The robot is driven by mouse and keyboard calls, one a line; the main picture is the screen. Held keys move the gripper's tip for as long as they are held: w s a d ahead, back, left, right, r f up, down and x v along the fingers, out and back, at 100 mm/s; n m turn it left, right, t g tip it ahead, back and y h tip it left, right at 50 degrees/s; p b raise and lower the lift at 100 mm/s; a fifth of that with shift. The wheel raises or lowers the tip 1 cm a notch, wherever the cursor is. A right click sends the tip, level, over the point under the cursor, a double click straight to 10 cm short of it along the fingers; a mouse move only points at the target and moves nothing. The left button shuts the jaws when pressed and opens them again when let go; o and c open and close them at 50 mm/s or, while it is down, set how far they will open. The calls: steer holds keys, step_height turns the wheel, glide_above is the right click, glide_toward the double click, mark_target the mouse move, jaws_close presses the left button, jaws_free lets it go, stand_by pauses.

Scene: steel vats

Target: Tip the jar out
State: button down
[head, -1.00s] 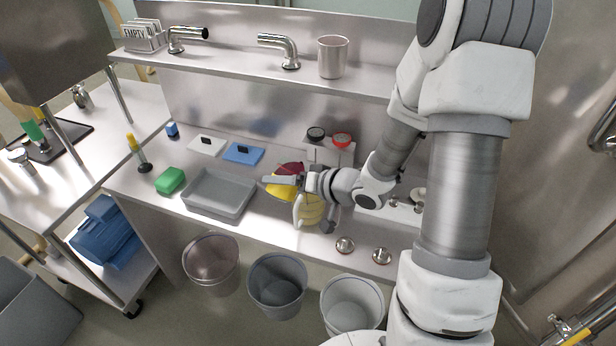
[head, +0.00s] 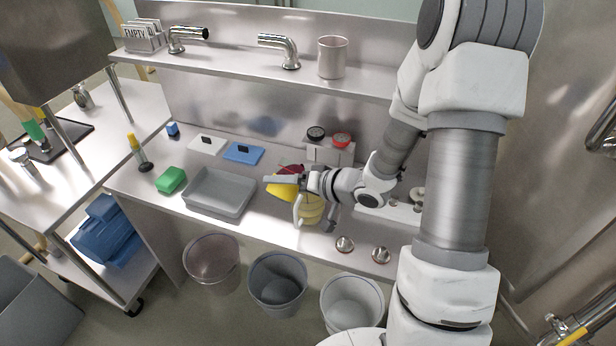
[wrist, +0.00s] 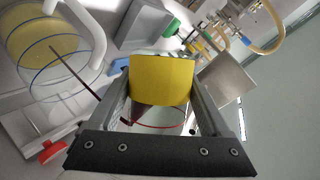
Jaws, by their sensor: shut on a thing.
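My gripper (wrist: 160,95) is shut on a jar with a yellow side (wrist: 162,80); a thin red ring shows below the yellow between the fingers. In the head view the tilted jar (head: 282,188) shows yellow, with dark red behind it, left of my gripper (head: 300,182). A clear pitcher with a white handle and blue rings (wrist: 45,45) is beside the jar and holds something pale yellow. It stands on the counter below my gripper in the head view (head: 312,212). A thin dark red line crosses the pitcher; I cannot tell if it is a stream or a rod.
A grey tray (head: 245,207), a green block (head: 171,180) and a blue board (head: 243,153) are to the left. Two metal knobs (head: 344,244) are at the front right. Buckets (head: 277,287) stand below the counter edge. A shelf with a cup (head: 332,57) is above.

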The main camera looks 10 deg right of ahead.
steer(key=shift+f+m+g+y+p, duration=0.45)
steer(key=shift+m+y, duration=0.15)
steer(key=shift+m, duration=0.2)
stand_by(2.0)
steer(key=shift+r+m+g+y+p, duration=0.25)
steer(key=shift+r+m+y+p, duration=0.15)
steer(key=shift+r+m+p, duration=0.3)
stand_by(1.2)
steer(key=shift+w+d+r+m+y+p, duration=0.4)
steer(key=shift+w+d+p, duration=0.2)
steer(key=shift+p, duration=1.5)
steer(key=shift+w+d+f+m+g+y+p, duration=0.1)
steer(key=shift+d+f+m+g+y+p, duration=0.25)
steer(key=shift+p, duration=0.6)
steer(key=shift+m+p, duration=0.35)
